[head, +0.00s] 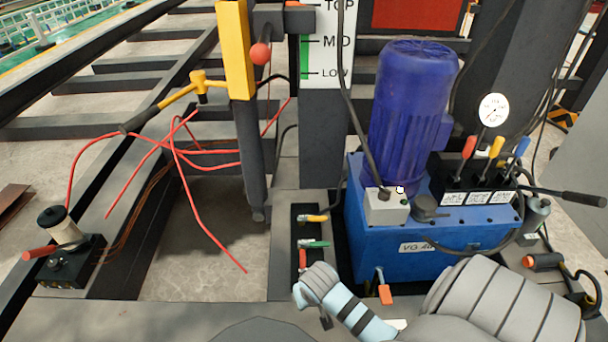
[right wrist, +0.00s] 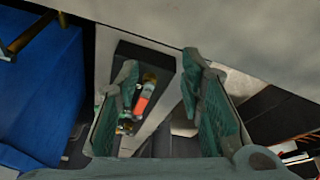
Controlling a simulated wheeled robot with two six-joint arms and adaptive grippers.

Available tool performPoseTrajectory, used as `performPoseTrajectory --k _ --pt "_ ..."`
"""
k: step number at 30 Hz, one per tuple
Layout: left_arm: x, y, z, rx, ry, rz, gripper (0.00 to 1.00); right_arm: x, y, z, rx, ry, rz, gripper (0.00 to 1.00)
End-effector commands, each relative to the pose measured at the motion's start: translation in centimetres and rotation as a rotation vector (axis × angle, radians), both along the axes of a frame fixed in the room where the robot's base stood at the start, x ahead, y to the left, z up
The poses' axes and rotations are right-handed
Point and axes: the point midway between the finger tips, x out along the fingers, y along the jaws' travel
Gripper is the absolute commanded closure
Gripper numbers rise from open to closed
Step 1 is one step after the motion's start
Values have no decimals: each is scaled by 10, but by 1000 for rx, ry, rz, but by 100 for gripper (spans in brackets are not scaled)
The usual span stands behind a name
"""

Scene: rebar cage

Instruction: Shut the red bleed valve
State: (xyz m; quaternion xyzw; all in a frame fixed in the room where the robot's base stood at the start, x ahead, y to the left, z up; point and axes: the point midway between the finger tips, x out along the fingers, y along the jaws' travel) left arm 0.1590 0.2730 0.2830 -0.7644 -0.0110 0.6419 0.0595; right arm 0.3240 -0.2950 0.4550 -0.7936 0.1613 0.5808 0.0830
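A dark valve block (head: 318,215) stands left of the blue tank, with a yellow, a green and a red lever in a row. The red lever (head: 303,258) is the nearest of them and hangs downward in the head view. It also shows in the right wrist view (right wrist: 143,104), seen between my fingers. My right gripper (right wrist: 160,78) is open, its two green fingers apart with nothing held, and it points toward the block. In the head view my right arm largely hides this gripper. I cannot tell whether a finger touches the lever. My left gripper is out of view.
The blue tank (head: 430,250) with its purple motor (head: 410,110) stands close right of the block. Another orange-red lever (head: 385,293) sticks out of its front. A hand pump (head: 62,255) stands far left. Red hoses (head: 185,160) and a yellow post (head: 236,50) are behind.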

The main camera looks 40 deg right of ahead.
Motion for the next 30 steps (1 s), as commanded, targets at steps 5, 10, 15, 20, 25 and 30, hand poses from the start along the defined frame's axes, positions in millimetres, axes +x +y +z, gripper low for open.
performPoseTrajectory --k 5,10,15,20,25,30 --pt "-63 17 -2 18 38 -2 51 63 -38 74 2 -68 -245 65" --pt "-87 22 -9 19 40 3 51 83 -52 85 9 -92 -339 65" --pt "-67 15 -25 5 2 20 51 91 -57 57 10 -93 -342 65" --pt "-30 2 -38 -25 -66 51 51 102 -65 21 10 -93 -340 65" --pt "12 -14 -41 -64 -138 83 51 113 -75 -17 9 -93 -338 65" --pt "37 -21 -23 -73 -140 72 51 121 -81 -37 10 -92 -337 65"
